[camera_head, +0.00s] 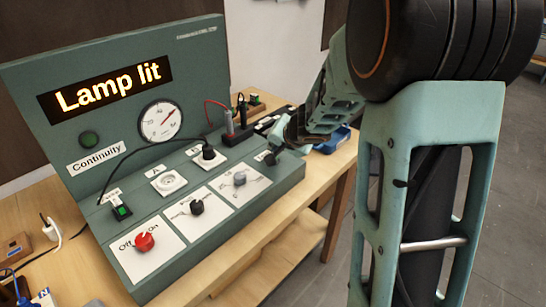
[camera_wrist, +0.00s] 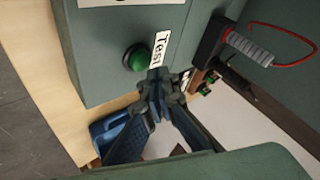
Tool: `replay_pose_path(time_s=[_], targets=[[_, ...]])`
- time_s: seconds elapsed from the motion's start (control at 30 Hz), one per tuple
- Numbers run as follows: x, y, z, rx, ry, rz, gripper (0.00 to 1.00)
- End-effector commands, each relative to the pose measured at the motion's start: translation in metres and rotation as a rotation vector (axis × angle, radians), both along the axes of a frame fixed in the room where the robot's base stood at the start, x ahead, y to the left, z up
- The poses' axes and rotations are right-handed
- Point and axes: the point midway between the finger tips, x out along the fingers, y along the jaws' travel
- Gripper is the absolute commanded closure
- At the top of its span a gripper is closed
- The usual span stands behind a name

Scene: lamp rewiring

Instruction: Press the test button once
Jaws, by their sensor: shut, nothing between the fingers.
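The green test console (camera_head: 190,252) shows "Lamp lit" on its display (camera_head: 107,87). In the wrist view, the round green test button (camera_wrist: 136,57) sits on the console face beside its white "Test" label (camera_wrist: 159,48). My gripper (camera_wrist: 158,78) is shut and empty, its tips just below the label and to the lower right of the button, with the button uncovered. I cannot tell whether the tips touch the console.
The console carries a red knob (camera_head: 145,242), a black knob (camera_head: 197,207), a grey knob (camera_head: 239,179) and a dial (camera_head: 160,120). A black plug (camera_head: 208,153) sits in a socket. Probes with a red lead (camera_wrist: 252,48) stand nearby. A blue container (camera_wrist: 106,128) lies near the gripper.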

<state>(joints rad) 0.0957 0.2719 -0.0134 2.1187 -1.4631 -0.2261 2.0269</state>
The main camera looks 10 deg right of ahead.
Motion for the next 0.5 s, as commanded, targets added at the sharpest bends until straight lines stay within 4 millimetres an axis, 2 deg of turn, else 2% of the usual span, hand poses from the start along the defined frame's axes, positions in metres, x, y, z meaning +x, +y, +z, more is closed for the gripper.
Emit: replay_pose_path(time_s=[0.5], targets=[[-0.0002, 0.0000, -0.0068, 0.000, 0.002, -0.001, 1.00]])
